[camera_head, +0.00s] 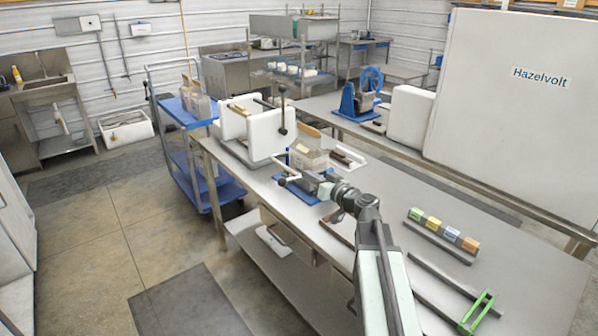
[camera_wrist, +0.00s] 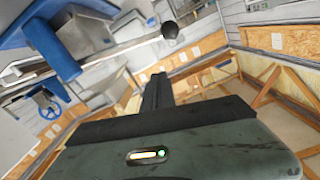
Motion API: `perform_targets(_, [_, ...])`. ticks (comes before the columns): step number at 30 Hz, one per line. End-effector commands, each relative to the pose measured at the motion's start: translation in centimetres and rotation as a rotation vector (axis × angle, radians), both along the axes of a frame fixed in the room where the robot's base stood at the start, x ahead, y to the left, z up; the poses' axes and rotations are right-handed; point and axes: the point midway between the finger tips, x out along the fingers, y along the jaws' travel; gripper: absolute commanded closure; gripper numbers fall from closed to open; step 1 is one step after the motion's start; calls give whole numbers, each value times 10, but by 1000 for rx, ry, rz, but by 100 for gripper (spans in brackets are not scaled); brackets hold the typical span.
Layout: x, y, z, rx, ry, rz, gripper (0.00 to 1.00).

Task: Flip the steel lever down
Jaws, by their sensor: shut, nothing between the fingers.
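A pale steel lever (camera_head: 302,182) with a dark ball knob sticks out from a grey and blue device on the near bench. In the wrist view a long steel rod (camera_wrist: 125,47) with a dark ball (camera_wrist: 170,30) at its end runs across the upper left, beyond my fingers. A blue bracket (camera_wrist: 50,42) stands beside that rod. My gripper (camera_head: 328,189) is at the device's right side, close to the lever. In the wrist view my gripper (camera_wrist: 157,88) is shut and empty, with a visible gap to the rod. The head view does not clearly show contact.
A white box (camera_head: 240,138) with an upright dark-knobbed handle stands behind the device. A clear container (camera_head: 308,157) is close by. Several coloured blocks (camera_head: 443,229) and a green-handled frame (camera_head: 480,308) lie to the right.

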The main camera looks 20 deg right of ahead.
Motion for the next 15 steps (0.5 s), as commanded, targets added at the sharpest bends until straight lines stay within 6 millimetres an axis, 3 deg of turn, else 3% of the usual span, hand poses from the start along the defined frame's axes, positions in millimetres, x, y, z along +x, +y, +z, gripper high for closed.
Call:
perform_targets(1, [-13,-4,1,0,0,-3,100])
perform_targets(6, [-37,-16,2,1,-1,-3,100])
perform_targets(15, [-45,-20,2,1,-1,0,100])
